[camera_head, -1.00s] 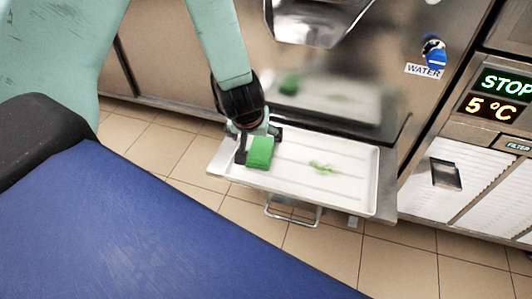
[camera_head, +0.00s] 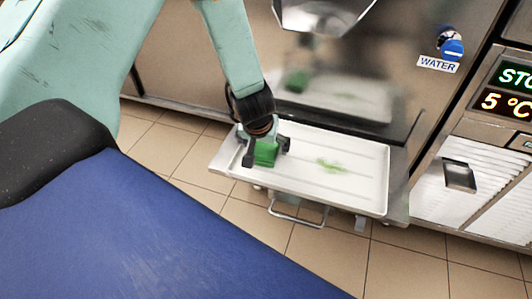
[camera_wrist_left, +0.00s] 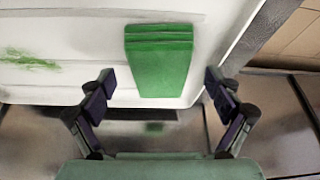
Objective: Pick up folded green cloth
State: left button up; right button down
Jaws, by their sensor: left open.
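The folded green cloth (camera_head: 265,154) lies at the left end of a white tray (camera_head: 352,195). My left gripper (camera_head: 264,158) is over the cloth, its fingers to either side of it in the head view, and partly hides it. In the left wrist view the cloth (camera_wrist_left: 160,62) shows in full, with folded layers at its top edge. There the left gripper (camera_wrist_left: 157,90) is open and empty, and the cloth's lower end lies between the fingertips. I cannot tell the height of the fingers above the tray. My right gripper is not in view.
A green smear (camera_head: 331,165) marks the tray's middle. The tray sits on a metal shelf before the steel machine front, below a metal spout (camera_head: 318,14). A wire handle (camera_head: 297,216) hangs under it. A blue water knob (camera_head: 452,47) is at upper right.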

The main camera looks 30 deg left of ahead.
pick_arm(q)
jog(key=shift+x, duration=0.75)
jog(key=shift+r, duration=0.15)
jog(key=shift+s, duration=0.1)
jog(key=shift+c, duration=0.7)
jog(key=c, duration=1.1)
